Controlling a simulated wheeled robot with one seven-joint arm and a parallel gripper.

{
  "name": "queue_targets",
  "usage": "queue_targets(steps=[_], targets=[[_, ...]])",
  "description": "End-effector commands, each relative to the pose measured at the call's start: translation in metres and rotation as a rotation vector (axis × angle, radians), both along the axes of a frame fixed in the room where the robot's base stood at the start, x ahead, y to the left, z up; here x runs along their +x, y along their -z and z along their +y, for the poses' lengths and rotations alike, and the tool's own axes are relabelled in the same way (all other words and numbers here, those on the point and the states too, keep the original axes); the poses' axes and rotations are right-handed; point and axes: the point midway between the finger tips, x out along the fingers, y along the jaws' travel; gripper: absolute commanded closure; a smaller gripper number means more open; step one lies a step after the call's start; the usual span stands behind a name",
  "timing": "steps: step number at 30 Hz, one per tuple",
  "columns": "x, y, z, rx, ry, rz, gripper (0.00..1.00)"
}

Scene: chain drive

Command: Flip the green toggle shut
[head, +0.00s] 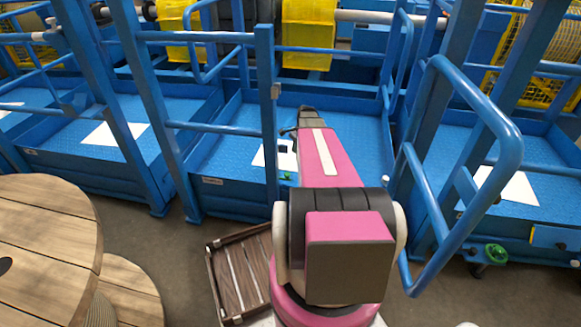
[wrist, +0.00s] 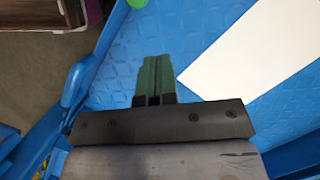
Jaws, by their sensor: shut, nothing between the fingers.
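A small green part (head: 287,176), which looks like the toggle, sits at the front edge of the middle blue platform in the head view, just left of my pink arm. In the wrist view a green piece (wrist: 137,3) is cut off by the top edge, so its position cannot be told. My gripper (wrist: 154,68) is shut and empty, with its greenish fingers together over the blue platform floor. The green piece lies beyond the fingertips, apart from them. In the head view my arm hides most of the gripper.
A white sheet (wrist: 250,45) lies on the platform beside my gripper. Blue posts and rails (head: 150,100) stand around the platform, with a bent rail (head: 490,110) at right. A brown slatted crate (head: 240,275) and wooden spool (head: 45,225) stand at left. A green knob (head: 495,253) is at right.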

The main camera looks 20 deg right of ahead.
Motion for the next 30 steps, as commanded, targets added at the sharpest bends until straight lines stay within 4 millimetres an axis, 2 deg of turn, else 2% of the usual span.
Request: queue_targets(steps=[1, 6, 9, 14, 19, 30], targets=[[0.015, 0.0, -0.007, 0.007, -0.097, 0.006, 1.0], [0.032, -0.006, -0.017, 0.044, -0.37, 0.024, 1.0], [0.036, -0.008, -0.02, 0.062, -0.456, 0.029, 1.0], [0.035, -0.006, -0.019, 0.071, -0.5, 0.032, 1.0], [0.029, 0.013, -0.013, 0.072, -0.499, 0.031, 1.0], [0.013, 0.077, 0.006, 0.072, -0.497, 0.032, 1.0]])
